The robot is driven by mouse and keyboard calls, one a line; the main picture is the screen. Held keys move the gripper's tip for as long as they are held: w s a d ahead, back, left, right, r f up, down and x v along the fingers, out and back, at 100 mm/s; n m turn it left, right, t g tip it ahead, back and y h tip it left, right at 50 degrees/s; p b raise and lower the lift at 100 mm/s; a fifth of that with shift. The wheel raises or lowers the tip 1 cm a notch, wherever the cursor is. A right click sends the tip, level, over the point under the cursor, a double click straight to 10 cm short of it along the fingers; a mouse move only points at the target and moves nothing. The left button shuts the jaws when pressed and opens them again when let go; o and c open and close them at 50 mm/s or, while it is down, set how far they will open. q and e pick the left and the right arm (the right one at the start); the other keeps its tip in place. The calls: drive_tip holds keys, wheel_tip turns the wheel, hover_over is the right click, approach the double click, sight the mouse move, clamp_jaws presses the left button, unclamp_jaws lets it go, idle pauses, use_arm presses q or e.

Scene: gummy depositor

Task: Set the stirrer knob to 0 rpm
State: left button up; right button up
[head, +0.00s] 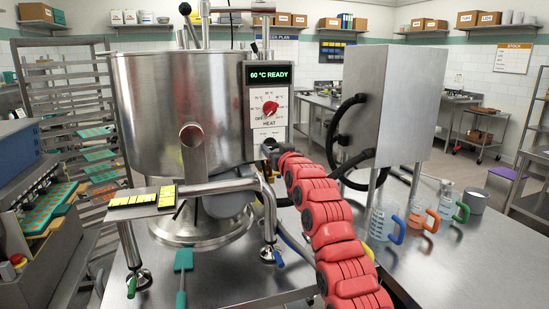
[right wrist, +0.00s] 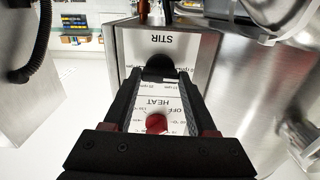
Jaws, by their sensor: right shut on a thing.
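The steel kettle (head: 165,100) carries a control column on its right side. Its display (head: 269,75) reads 60 °C READY, and below it is the HEAT panel with a red knob (head: 270,108). My right gripper (head: 268,149) is at the column just below the HEAT panel and hides the stirrer dial in the head view. In the right wrist view, which is upside down, my right gripper (right wrist: 161,74) is shut on the dark stirrer knob (right wrist: 160,62) at the STIR panel (right wrist: 165,40). The knob's pointer setting cannot be read. My left gripper is not in view.
A steel box (head: 387,100) with a black hose stands right of the column. Jugs with blue, orange and green handles (head: 384,222) stand on the steel table (head: 450,265). A teal spatula (head: 183,265) and a tray of yellow pieces (head: 140,201) are at the front left.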

drive_tip(key=shift+n, duration=0.3)
drive_tip(key=o, duration=1.4)
drive_tip(key=shift+c, duration=0.2)
drive_tip(key=shift+b+v, duration=0.45)
drive_tip(key=shift+v, duration=0.35)
drive_tip(key=b+v, duration=0.2)
drive_tip(key=v, duration=1.3)
drive_tip(key=shift+s, duration=0.35)
drive_tip(key=shift+d, duration=0.15)
